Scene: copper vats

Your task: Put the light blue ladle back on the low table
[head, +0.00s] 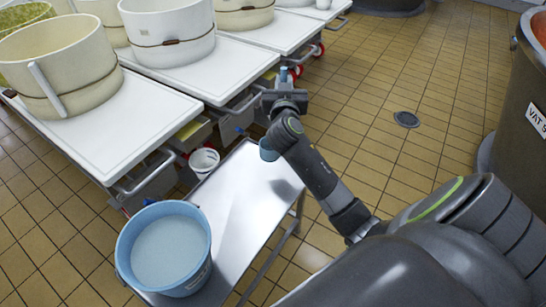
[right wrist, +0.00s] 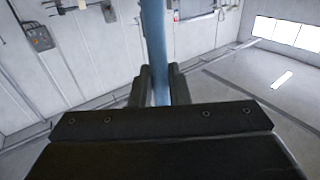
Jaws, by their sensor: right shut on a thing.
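My right gripper (head: 284,88) is shut on the handle of the light blue ladle (head: 268,151). The handle's top end sticks up above the fingers in the head view, and the bowl shows below beside my arm; my wrist hides the part between. In the right wrist view the blue handle (right wrist: 157,45) stands between the two fingers (right wrist: 155,88). The low table (head: 232,200) is a shiny metal top. In the head view the bowl overlaps the table's far end; I cannot tell whether it touches. My left gripper is not in view.
A blue bucket (head: 205,257) with pale contents stands on the table's near end. The middle of the tabletop is bare. White worktables (head: 135,132) with cream tubs (head: 168,52) stand to the left. A small white bucket (head: 204,160) is between them. A vat (head: 525,110) is at right.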

